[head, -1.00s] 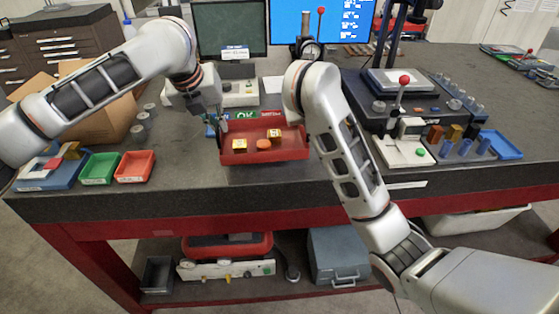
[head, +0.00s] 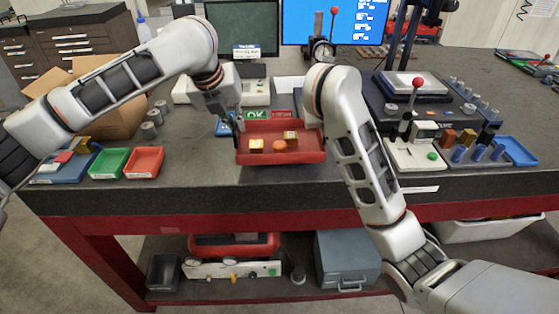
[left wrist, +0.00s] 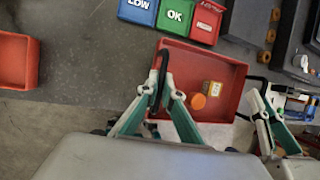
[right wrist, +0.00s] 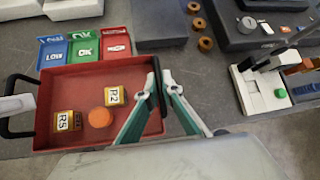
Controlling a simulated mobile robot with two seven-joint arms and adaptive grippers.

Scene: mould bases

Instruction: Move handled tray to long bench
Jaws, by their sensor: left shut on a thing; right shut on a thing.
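The handled tray (head: 282,158) is red and shallow, with a black handle at each end. It is level over the front of a dark-topped bench (head: 200,175); I cannot tell whether it touches the top. It holds two yellow blocks, one labelled R2 (right wrist: 116,95) and one R5 (right wrist: 67,121), and an orange round piece (right wrist: 99,118). My left gripper (left wrist: 162,82) is shut on the left handle, at the tray's left end in the head view (head: 238,122). My right gripper (right wrist: 156,86) is shut on the right handle; my arm hides it in the head view.
Blue, green and red label bins (left wrist: 172,15) lie just behind the tray. Green (head: 109,162) and red (head: 144,161) bins stand left. A white-based fixture with a red-knobbed lever (head: 415,155) stands right. A monitor (head: 237,28) and screen stand behind. Bare bench lies between.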

